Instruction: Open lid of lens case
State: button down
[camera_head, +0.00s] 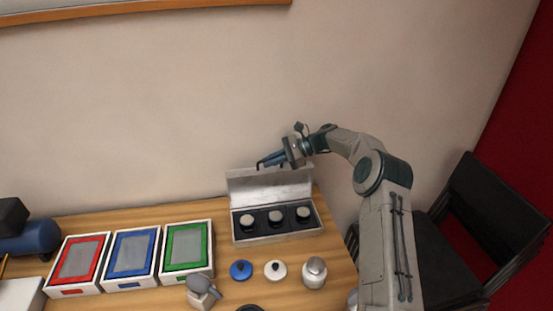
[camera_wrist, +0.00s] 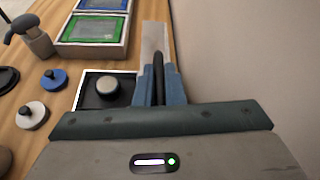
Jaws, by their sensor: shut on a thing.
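My gripper (camera_head: 270,164) is at the lid's upper edge and is shut on the lid. In the wrist view, the blue fingers (camera_wrist: 158,80) straddle the lid (camera_wrist: 155,40), which shows nearly edge-on beyond them. One lens (camera_wrist: 108,88) in the open case shows there; the others are hidden by my gripper.
Red (camera_head: 78,262), blue (camera_head: 131,257) and green (camera_head: 187,248) framed boxes stand left of the case. A blue knobbed disc (camera_head: 241,270), a white one (camera_head: 275,270) and a silvery jar (camera_head: 314,272) are in front. The wall is close behind; stacked black chairs (camera_head: 490,220) are right.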

jog(key=shift+f, duration=0.1)
jog(key=c, duration=1.5)
grip_release()
jog(key=shift+d, duration=0.1)
jog(key=b+v, duration=0.3)
jog(key=v, duration=1)
jog(key=shift+d, duration=0.3)
